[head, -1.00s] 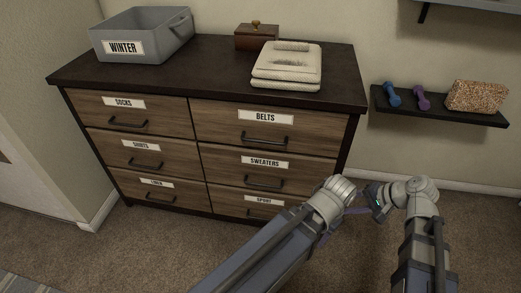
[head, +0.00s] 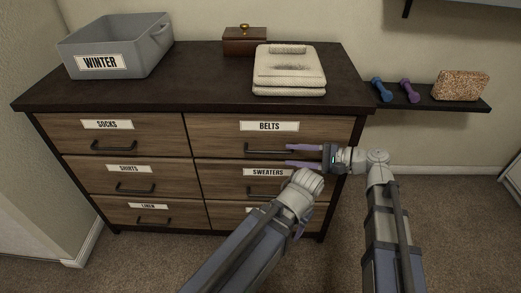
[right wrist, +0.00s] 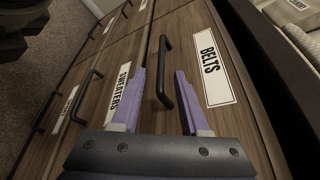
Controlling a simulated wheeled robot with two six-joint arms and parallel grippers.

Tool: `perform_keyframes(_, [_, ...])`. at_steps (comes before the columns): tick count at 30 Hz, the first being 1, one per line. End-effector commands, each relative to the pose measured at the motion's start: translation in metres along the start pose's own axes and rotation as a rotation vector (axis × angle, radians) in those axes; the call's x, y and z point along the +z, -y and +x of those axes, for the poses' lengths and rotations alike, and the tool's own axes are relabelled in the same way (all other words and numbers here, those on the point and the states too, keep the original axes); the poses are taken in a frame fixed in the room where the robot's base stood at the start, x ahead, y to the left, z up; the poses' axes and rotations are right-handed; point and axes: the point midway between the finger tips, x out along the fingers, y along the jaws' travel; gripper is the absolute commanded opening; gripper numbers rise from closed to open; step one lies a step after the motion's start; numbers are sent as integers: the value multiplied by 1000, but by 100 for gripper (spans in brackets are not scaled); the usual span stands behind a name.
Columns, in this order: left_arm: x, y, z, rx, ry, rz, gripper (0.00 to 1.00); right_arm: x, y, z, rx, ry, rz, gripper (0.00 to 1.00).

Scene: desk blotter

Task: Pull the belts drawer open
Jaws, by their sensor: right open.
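The belts drawer (head: 222,133) is the top right drawer of the wooden dresser, with a white BELTS label and a dark bar handle (head: 258,151). It looks shut, its front level with the drawers around it. My right gripper (head: 287,155) is open, its purple fingers pointing left at the right part of this handle. In the right wrist view the handle (right wrist: 163,66) shows between the two open fingers (right wrist: 163,72). I cannot tell whether they touch it.
The sweaters drawer (head: 222,174) lies just below. On the dresser top (head: 200,80) stand a grey WINTER bin (head: 145,52), a brown box (head: 245,42) and folded cloth (head: 290,68). A wall shelf (head: 430,101) with dumbbells is at right. Carpet in front is clear.

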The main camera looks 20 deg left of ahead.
Motion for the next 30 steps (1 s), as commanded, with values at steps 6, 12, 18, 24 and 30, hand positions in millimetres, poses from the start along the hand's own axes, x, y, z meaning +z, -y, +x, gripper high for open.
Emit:
perform_keyframes(6, [0, 0, 0, 0, 0, 0, 57, 0, 1, 1, -5, 4, 3, 45])
perform_keyframes(12, [0, -1, 6, 0, 0, 0, 57, 0, 0, 22, -3, 6, 2, 45])
perform_keyframes(18, [-1, -1, 13, 0, 0, -2, 57, 0, 0, 53, -3, 6, 3, 45])
perform_keyframes(24, [-1, -2, 16, 0, 0, -3, 57, 0, 1, 73, -4, 4, 2, 45])
perform_keyframes(30, [-1, -2, 17, 0, 0, -3, 57, 1, 1, 79, -4, 4, 3, 45])
